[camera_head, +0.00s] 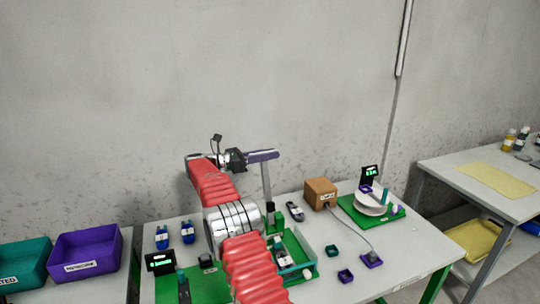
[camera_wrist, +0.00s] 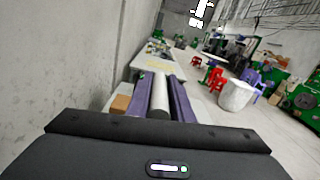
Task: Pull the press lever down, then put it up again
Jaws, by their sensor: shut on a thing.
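The press lever (camera_head: 267,183) is a grey bar that rises nearly upright from the press on the table in the head view. My gripper (camera_head: 268,155) is at its upper end, with its purple fingers lying level across it. In the wrist view a pale grey cylinder, the lever's handle (camera_wrist: 159,100), lies between the two purple fingers of my gripper (camera_wrist: 161,88), which are shut on it. The press (camera_head: 299,252) has a green and teal base with a small dark part in it. My red arm hides part of the press.
A brown box (camera_head: 320,193) and a green board with a white round dish (camera_head: 371,203) stand to the right. Blue bottles (camera_head: 187,232) stand left of my arm. A purple bin (camera_head: 86,252) is at far left.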

